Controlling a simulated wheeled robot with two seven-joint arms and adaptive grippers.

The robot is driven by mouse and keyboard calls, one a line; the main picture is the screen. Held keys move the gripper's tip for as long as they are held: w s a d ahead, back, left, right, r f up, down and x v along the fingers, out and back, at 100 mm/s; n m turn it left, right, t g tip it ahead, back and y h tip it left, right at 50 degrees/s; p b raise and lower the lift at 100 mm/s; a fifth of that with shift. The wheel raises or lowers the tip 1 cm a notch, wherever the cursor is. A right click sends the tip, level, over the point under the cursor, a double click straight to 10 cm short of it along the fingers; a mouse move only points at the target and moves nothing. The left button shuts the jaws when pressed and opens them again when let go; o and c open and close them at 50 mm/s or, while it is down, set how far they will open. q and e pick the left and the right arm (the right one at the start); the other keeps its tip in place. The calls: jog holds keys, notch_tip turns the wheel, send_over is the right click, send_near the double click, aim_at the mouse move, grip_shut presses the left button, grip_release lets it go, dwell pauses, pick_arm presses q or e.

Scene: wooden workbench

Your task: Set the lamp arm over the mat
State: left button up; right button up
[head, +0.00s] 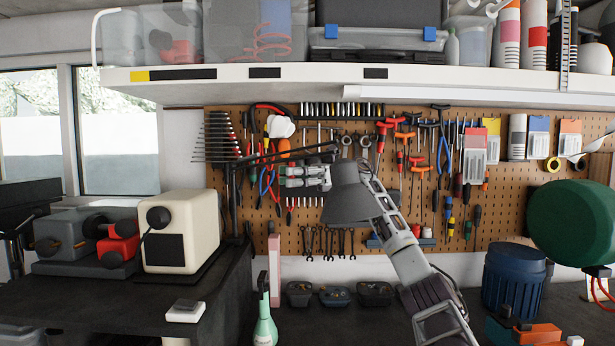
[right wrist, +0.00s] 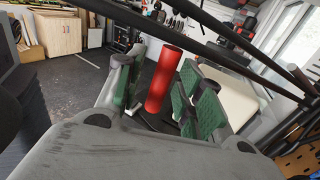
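The lamp has a black upright post (head: 232,195), a thin dark two-rod lamp arm (head: 285,156) and a grey cone shade (head: 348,206). The arm reaches right from the post, and the shade hangs at its end, covering part of my right wrist. My right gripper (head: 284,177) points left just below the lamp arm in the picture; contact cannot be told. In the right wrist view its green-padded fingers (right wrist: 162,98) stand apart with nothing clearly held. Dark rods (right wrist: 200,40) cross the top of that view. I cannot make out a mat. My left gripper is out of view.
A cream machine (head: 181,232) and a grey-red grinder (head: 85,240) stand at the left. A green bottle (head: 265,328), small bins (head: 335,296) and a blue bin (head: 514,278) stand on the bench. A red cylinder (right wrist: 165,78) shows beyond my right fingers.

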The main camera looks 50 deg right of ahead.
jog(key=v, duration=1.1)
jog(key=shift+s+d, duration=0.2)
jog(key=shift+d, duration=0.15)
dwell(0.8)
